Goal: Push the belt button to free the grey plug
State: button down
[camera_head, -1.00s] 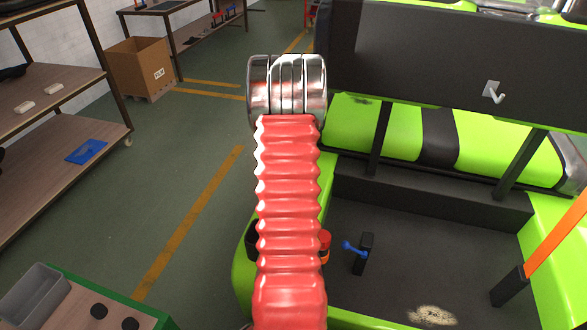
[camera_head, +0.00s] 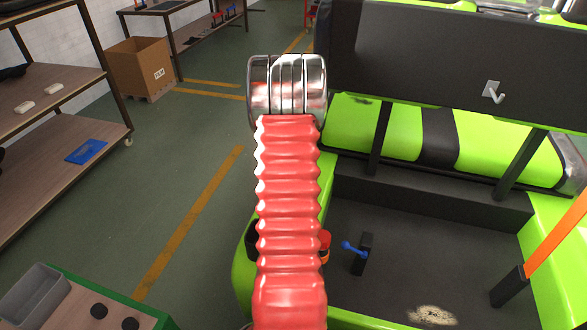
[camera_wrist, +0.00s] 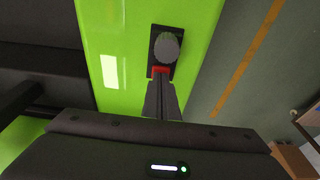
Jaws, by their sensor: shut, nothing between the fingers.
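In the wrist view, a black belt buckle (camera_wrist: 154,42) sits on the bright green side panel of the cart. A grey rounded plug (camera_wrist: 167,47) lies over its middle. A red button (camera_wrist: 160,71) shows at the buckle's near end. My gripper (camera_wrist: 160,80) is shut and empty. Its fingertips are right at the red button and overlap it in the picture. I cannot tell whether they touch or press it. In the head view my red-sleeved arm hides the gripper, the buckle and the plug.
The green cart (camera_head: 242,285) has a dark floor with a blue lever-like piece (camera_head: 354,248) on a black block. An orange strap (camera_head: 560,235) runs up at the right. A shelf (camera_head: 60,150) and cardboard box (camera_head: 140,68) stand at left. Open floor lies between shelf and cart.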

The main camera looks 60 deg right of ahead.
jog(key=shift+f, duration=0.1)
dwell(0.3)
jog(key=d+v, duration=0.1)
jog(key=v, duration=0.7)
jog(key=shift+d, duration=0.35)
jog(key=shift+w, duration=0.15)
dwell(0.7)
